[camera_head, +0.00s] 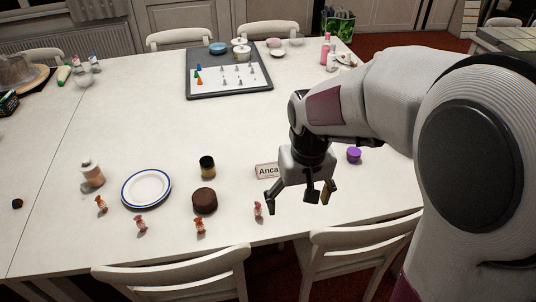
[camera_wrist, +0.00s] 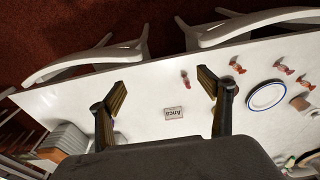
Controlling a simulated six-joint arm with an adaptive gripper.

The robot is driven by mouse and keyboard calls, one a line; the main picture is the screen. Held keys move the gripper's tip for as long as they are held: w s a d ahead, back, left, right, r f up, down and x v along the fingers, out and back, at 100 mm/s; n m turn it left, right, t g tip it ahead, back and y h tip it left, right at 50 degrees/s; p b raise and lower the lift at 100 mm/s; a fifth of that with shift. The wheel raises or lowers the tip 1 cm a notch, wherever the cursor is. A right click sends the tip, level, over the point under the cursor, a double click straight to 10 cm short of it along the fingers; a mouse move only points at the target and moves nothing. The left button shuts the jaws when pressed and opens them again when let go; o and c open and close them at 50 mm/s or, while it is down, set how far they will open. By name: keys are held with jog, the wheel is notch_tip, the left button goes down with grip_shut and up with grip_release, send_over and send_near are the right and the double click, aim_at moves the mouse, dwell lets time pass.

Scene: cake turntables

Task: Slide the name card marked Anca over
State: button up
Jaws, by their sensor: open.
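The name card marked Anca (camera_head: 267,171) stands on the white table, partly hidden behind my gripper in the head view. In the wrist view the card (camera_wrist: 173,113) lies between the two fingers in the picture, small and below them, with its lettering upside down. My gripper (camera_head: 301,196) is open and empty, pointing down over the table just to the right of the card in the head view. Its two fingers (camera_wrist: 161,90) are spread wide in the wrist view. I see no contact between the fingers and the card.
A wrapped candy (camera_head: 258,210), a brown round cake (camera_head: 204,201), a dark jar (camera_head: 207,167) and a blue-rimmed plate (camera_head: 146,189) are left of the gripper. A purple jar (camera_head: 354,155) is to its right. Chairs (camera_head: 178,277) line the near edge. The table beyond the card is clear up to a game tray (camera_head: 229,93).

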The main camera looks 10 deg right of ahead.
jog(key=shift+t, duration=0.4)
jog(key=w+f, duration=0.5)
jog(key=w, duration=0.1)
jog(key=w+f, duration=0.6)
jog(key=w, duration=0.1)
jog(key=w+f, duration=0.5)
jog(key=w, duration=0.1)
jog(key=shift+w+f, duration=0.2)
jog(key=shift+w, duration=0.15)
jog(key=w, duration=0.1)
jog(key=w+f, duration=0.1)
jog(key=w, duration=0.1)
jog(key=shift+t, duration=0.3)
jog(key=t, duration=0.2)
send_near(269, 169)
jog(key=shift+x, duration=0.95)
jog(key=shift+w+f, duration=0.15)
jog(key=shift+f, duration=0.05)
jog(key=shift+x, duration=3.65)
jog(key=c, duration=1.1)
